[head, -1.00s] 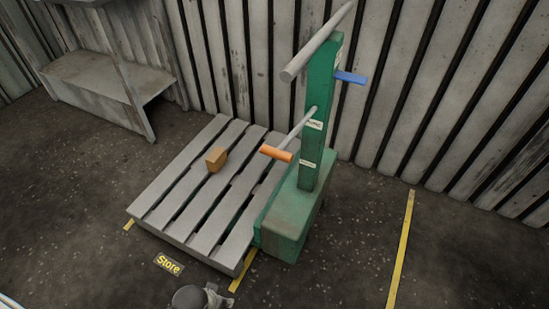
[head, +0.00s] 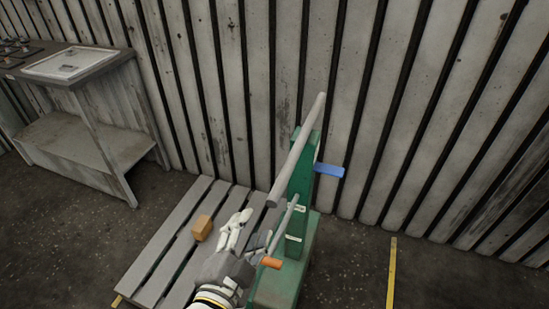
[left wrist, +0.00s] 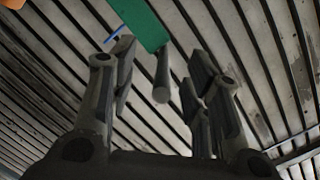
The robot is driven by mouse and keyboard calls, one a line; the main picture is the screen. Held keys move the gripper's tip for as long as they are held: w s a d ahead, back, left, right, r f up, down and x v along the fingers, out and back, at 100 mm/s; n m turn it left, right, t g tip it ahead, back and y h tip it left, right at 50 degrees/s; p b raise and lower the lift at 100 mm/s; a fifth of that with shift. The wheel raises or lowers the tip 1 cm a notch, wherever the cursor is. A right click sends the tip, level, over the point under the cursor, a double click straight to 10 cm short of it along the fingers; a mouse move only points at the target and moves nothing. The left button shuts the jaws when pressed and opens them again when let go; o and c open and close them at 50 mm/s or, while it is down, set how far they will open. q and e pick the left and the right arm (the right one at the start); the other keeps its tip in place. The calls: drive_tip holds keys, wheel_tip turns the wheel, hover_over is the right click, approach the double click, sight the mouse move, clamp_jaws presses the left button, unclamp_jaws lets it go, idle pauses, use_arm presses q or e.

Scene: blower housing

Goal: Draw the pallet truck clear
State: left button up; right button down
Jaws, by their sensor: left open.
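The pallet truck has a green mast (head: 300,175) with a long grey handle bar (head: 297,150) across its top. A blue lever (head: 329,170) sticks out to its right, and a lower grey lever has an orange grip (head: 271,262). My left gripper (head: 248,230) is open over the pallet, left of the mast and below the bar. In the left wrist view, the round end of a grey bar (left wrist: 161,88) shows between the open fingers (left wrist: 160,72), with a green part (left wrist: 146,22) above; contact cannot be told. My right gripper is not in view.
A slatted grey pallet (head: 180,232) bears a small orange-brown block (head: 202,228). A worn workbench (head: 85,66) with a shelf stands at the left. A ribbed metal wall (head: 420,110) closes the back. Floor by the yellow line (head: 392,272) at the right is clear.

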sight(281, 185)
use_arm(q)
drive_tip(key=d+r, duration=0.1)
drive_tip(key=d+r+m+h, duration=0.1)
drive_tip(key=r+m+t, duration=0.1)
drive_tip(key=shift+s+d+r+h, duration=0.3)
drive_tip(key=shift+s+d+r, duration=0.05)
drive_tip(key=shift+d, duration=0.05)
drive_tip(key=p+x, duration=0.1)
drive_tip(key=x, duration=1)
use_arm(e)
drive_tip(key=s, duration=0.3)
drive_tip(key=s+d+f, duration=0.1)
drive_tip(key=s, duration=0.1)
use_arm(q)
clamp_jaws()
